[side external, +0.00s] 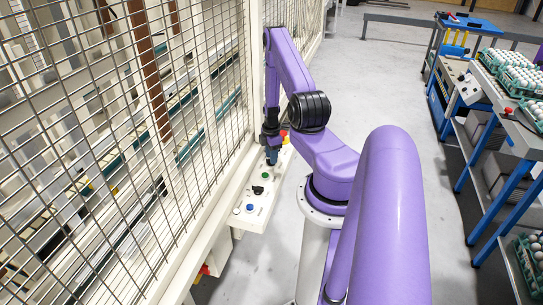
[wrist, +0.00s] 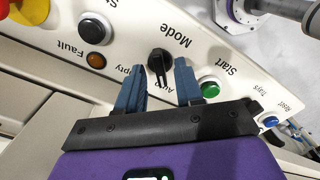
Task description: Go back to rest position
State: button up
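My gripper (side external: 271,156) is above the white control panel (side external: 268,207) beside the mesh fence. In the wrist view its two blue fingers (wrist: 160,68) are apart, with nothing held between them. The black mode knob (wrist: 160,62) appears between the fingertips, with its pointer toward the "Auto" label. I cannot tell whether the fingers touch it. The green start button (wrist: 209,88) is just right of the right finger. The amber fault light (wrist: 96,61) and a black button (wrist: 94,28) are to the left.
The mesh fence (side external: 130,130) stands close along the left. A red and yellow button (side external: 284,136) is near my gripper. A blue reset button (wrist: 270,122) is at the panel's right. Egg trays (side external: 512,75) sit on a blue-legged bench at right. Open floor (side external: 360,85) lies between.

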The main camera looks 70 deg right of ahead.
jog(key=shift+f, duration=0.25)
grip_shut()
